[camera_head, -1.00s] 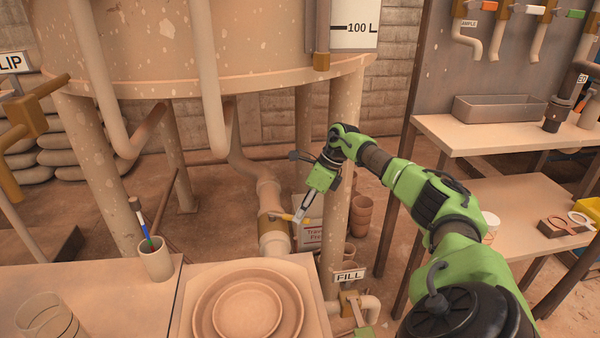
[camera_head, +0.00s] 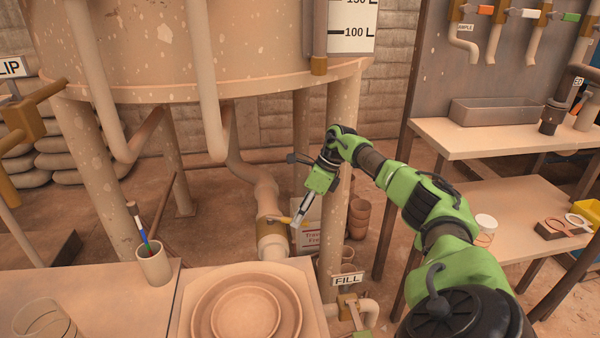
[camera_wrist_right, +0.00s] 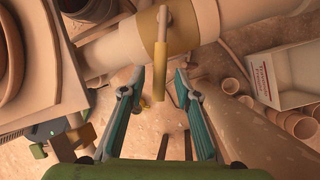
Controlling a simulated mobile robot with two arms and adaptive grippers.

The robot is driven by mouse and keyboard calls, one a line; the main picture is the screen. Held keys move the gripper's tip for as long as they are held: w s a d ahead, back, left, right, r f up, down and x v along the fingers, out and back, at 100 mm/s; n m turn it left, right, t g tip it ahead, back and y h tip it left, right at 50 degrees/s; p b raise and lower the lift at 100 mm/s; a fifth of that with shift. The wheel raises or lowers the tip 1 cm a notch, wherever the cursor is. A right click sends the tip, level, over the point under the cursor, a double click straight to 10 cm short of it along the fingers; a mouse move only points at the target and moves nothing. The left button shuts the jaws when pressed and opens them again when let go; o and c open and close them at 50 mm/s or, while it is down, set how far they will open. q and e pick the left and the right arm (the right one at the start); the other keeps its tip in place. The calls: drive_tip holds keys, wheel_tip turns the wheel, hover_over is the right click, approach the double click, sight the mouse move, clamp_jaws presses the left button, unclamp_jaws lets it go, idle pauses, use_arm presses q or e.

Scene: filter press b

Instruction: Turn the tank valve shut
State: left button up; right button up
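The tank valve (camera_head: 270,245) is a brass-coloured collar on the thick outlet pipe under the tank, with a short yellow lever handle (camera_head: 279,219). In the right wrist view the valve collar (camera_wrist_right: 185,22) is at the top, and its yellow handle (camera_wrist_right: 161,68) points down between the fingertips. My right gripper (camera_head: 296,222) reaches down to the handle's end in the head view. In the wrist view this gripper (camera_wrist_right: 159,76) is open, with a finger on each side of the handle and visible gaps. Contact is not evident. My left gripper is out of view.
The tank (camera_head: 200,45) stands on legs around the valve; one leg (camera_head: 335,200) is just right of the gripper. A bench with round plates (camera_head: 248,308) is in front. Stacked pots (camera_head: 359,215) and a white labelled box (camera_wrist_right: 280,70) are near the pipe. A FILL sign (camera_head: 346,279) stands lower right.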

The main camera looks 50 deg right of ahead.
drive_tip(key=v, duration=1.2)
